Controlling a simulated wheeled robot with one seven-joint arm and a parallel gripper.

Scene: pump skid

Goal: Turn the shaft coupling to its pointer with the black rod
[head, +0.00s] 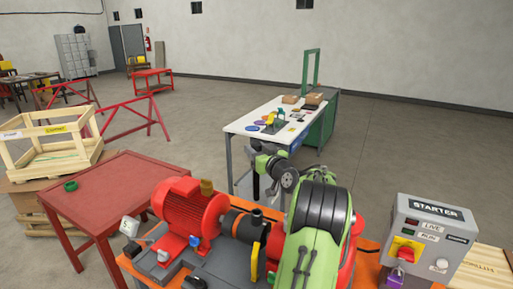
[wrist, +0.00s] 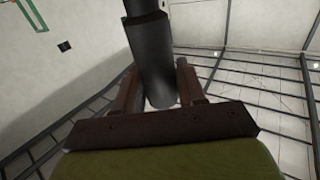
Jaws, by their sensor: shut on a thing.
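In the wrist view my gripper (wrist: 159,82) is shut on the black rod (wrist: 150,52), which stands between its two brown fingers and runs up out of the picture. In the head view the black shaft coupling (head: 237,222) lies between the red motor (head: 190,212) and my green arm. A dark stub (head: 257,215) sticks up near its right end. A yellow upright piece (head: 255,262) stands in front; I cannot tell if it is the pointer. I cannot make out my gripper or the rod clearly in the head view.
My arm hides much of the red pump (head: 356,230) at right. A grey starter box (head: 428,240) stands right of the skid.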

